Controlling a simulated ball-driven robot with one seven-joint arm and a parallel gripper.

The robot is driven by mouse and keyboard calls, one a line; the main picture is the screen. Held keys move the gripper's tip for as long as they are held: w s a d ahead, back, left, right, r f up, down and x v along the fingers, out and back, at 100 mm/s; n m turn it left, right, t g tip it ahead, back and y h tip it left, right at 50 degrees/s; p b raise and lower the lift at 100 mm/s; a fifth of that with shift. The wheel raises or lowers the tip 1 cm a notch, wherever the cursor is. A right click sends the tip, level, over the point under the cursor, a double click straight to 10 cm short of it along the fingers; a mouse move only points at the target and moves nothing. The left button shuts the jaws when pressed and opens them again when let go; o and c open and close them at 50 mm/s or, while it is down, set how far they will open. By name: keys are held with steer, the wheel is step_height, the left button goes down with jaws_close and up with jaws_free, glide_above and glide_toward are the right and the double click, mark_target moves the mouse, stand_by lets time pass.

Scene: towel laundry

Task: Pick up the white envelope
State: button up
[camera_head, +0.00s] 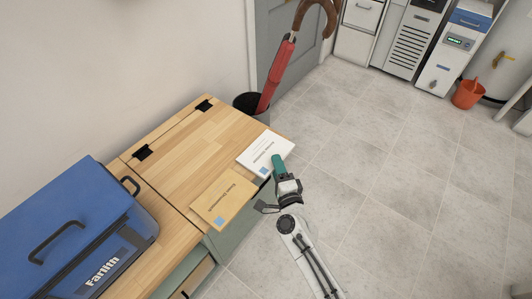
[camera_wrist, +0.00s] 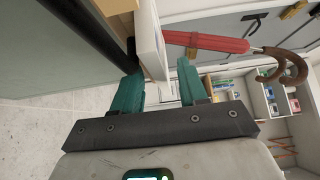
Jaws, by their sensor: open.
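The white envelope (camera_head: 262,150), with printed text and a blue square, lies flat on the wooden cabinet top near its right corner, its end at the cabinet's edge. My gripper (camera_head: 276,164) is open at that end, its teal fingers overlapping the envelope's corner in the head view. In the wrist view the white envelope (camera_wrist: 150,38) shows nearly edge-on, and its near end reaches between the two open fingertips (camera_wrist: 160,76). It looks close to the left finger, but I cannot tell if they touch. Part of the envelope is hidden by my gripper.
A tan envelope (camera_head: 223,198) lies beside the white one on the cabinet top (camera_head: 180,150). A blue toolbox (camera_head: 75,225) stands at the left. A red umbrella (camera_head: 276,75) leans in a black bin (camera_head: 246,103) behind.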

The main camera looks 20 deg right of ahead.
steer(key=shift+w, duration=0.2)
steer(key=shift+c, duration=0.4)
jaws_close()
steer(key=shift+r, duration=0.15)
